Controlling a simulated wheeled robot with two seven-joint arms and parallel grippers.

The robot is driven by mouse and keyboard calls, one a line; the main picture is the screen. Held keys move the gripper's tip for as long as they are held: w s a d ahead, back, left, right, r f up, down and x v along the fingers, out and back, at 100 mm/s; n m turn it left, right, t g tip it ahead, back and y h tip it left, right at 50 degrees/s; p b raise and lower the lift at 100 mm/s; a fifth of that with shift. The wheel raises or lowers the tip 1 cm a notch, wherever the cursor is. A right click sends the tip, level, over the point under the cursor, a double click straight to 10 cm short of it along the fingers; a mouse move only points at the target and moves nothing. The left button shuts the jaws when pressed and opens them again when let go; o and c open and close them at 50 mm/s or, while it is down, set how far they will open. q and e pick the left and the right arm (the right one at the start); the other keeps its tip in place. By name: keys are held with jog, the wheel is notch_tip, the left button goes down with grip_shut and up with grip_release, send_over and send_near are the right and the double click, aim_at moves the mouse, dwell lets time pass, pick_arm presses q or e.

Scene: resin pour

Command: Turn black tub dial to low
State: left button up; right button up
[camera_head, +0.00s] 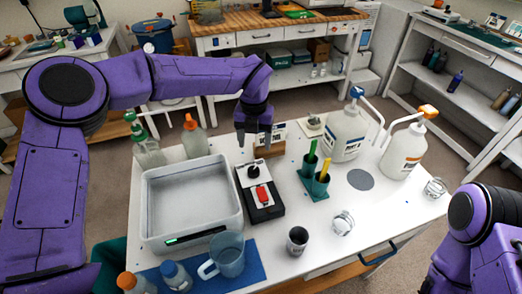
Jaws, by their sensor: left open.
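A grey-white rectangular tub (150,215) stands on the left of the white table, with a small green-lit strip on its front. Right against its side is a black control box (266,213) with a black dial (253,171) at its far end and a red switch (262,194) nearer. The dial's setting is too small to read. My left gripper (254,138) points down with its fingers apart and empty, just beyond and above the dial, not visibly touching it. My right arm shows at the lower right, but its gripper is out of view.
Green and yellow-handled tools stand in a green holder (315,185) to the right. Two pump jugs (346,135) (401,150) stand behind. A clear pitcher (228,255), a dark cup (297,240) and small bottles are in front. Spray bottles (147,152) stand behind the tub.

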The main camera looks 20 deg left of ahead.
aim_at(254, 168)
pick_arm(q)
jog(key=s+f, duration=0.1)
jog(key=f, duration=0.1)
jog(key=s+f+p, duration=0.1)
jog(key=f, duration=0.1)
jog(key=s+f+p, duration=0.1)
jog(key=f, duration=0.1)
jog(key=shift+s+f, duration=0.1)
jog(key=shift+s, duration=0.3)
jog(key=w+f, duration=0.1)
jog(key=f, duration=0.1)
jog(key=w+f, duration=0.1)
jog(key=shift+w+f, duration=0.2)
jog(key=shift+f, duration=0.15)
jog(key=shift+s+r, duration=0.25)
jog(key=shift+s, duration=0.05)
jog(key=shift+s+r, duration=0.1)
jog(key=shift+s, duration=0.05)
jog(key=c, duration=1.1)
jog(key=shift+o, duration=0.2)
pick_arm(e)
jog(key=s+r, duration=0.2)
jog(key=shift+s+r, duration=0.1)
jog(key=shift+r, duration=0.2)
jog(key=shift+f, duration=0.1)
